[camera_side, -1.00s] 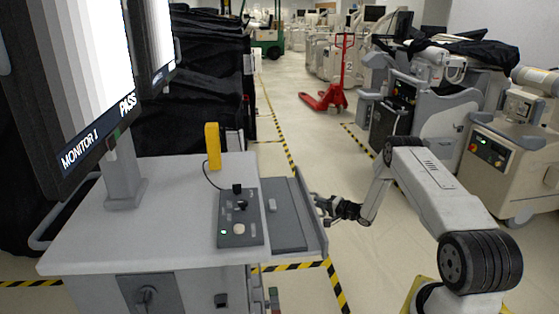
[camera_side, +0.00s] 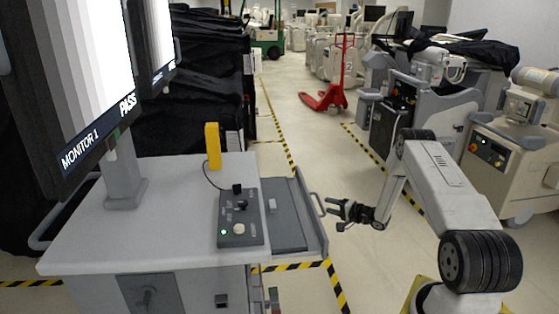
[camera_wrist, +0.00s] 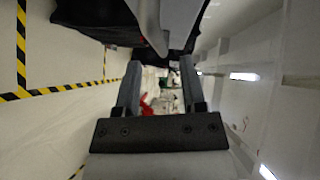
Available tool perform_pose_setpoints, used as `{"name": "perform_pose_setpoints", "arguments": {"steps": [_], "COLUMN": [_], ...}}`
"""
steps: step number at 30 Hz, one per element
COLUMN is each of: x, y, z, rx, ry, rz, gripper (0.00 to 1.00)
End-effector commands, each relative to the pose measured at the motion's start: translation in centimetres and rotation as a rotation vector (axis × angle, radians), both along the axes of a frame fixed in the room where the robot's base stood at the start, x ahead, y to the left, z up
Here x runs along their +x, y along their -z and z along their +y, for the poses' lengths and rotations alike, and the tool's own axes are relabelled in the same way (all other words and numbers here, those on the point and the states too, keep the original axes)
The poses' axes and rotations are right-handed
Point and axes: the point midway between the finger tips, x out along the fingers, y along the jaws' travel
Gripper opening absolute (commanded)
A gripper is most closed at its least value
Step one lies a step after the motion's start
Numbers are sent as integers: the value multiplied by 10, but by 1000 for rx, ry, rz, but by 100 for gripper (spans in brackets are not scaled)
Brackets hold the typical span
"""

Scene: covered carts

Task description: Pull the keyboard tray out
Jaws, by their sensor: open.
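The grey keyboard tray (camera_side: 290,232) sticks out from the right side of the white cart top (camera_side: 105,235), with a raised edge and a bar handle (camera_side: 319,203) on its outer side. My gripper (camera_side: 333,213) is to the right of the handle, with a small gap between them in the side view. Its jaws are open and empty. In the wrist view, the two fingers of my gripper (camera_wrist: 160,75) stand apart with nothing between them. The tray cannot be made out clearly there.
A control box (camera_side: 240,218) with a joystick and a yellow upright block (camera_side: 212,146) sit on the cart top. A monitor (camera_side: 75,90) stands at left. A red pallet jack (camera_side: 330,97) and covered carts are farther back.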

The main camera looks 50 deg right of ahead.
Motion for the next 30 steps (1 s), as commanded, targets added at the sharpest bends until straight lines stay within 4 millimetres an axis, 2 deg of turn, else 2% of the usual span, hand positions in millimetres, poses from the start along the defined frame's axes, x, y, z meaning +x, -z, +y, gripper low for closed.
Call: {"name": "perform_pose_setpoints", "arguments": {"steps": [3, 9, 23, 30], "x": [-15, -28, -29, -25], "y": [-3, -4, -3, 20], "z": [-1, 0, 1, 4], "rx": [-1, 0, -3, -30], "ry": [3, 2, 3, 35], "rz": [1, 0, 8, 113], "gripper": [52, 52, 52, 52]}}
